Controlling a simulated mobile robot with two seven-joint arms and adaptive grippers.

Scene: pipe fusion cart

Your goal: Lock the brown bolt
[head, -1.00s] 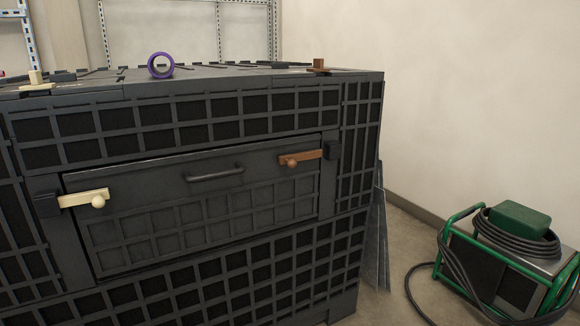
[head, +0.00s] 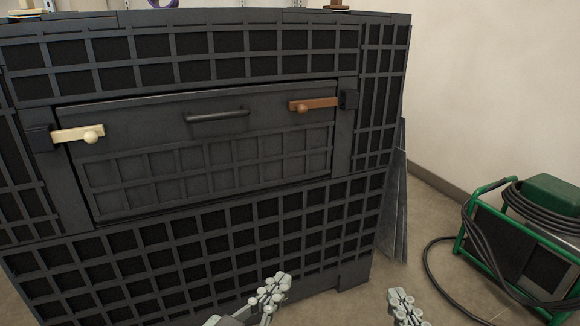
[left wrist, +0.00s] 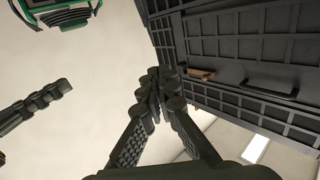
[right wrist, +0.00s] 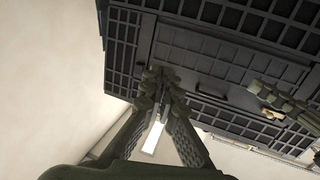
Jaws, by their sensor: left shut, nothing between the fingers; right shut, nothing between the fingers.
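The brown bolt (head: 322,103) is a flat bar with a round knob near its left end, at the upper right of the black front panel (head: 150,104). Its right end meets a black block (head: 348,99) on the frame, and its left part lies over the panel. It also shows in the left wrist view (left wrist: 201,74). My left gripper (head: 272,288) is shut and empty, low in front of the cart, below and left of the bolt. My right gripper (head: 403,300) is shut and empty, lower right of the bolt. Neither touches it.
A cream bolt (head: 78,135) sits at the panel's left side, and a dark bar handle (head: 217,115) is at its upper middle. A green-framed machine with a coiled cable (head: 528,235) stands on the floor at right. Dark sheets (head: 398,200) lean beside the cart (head: 372,205).

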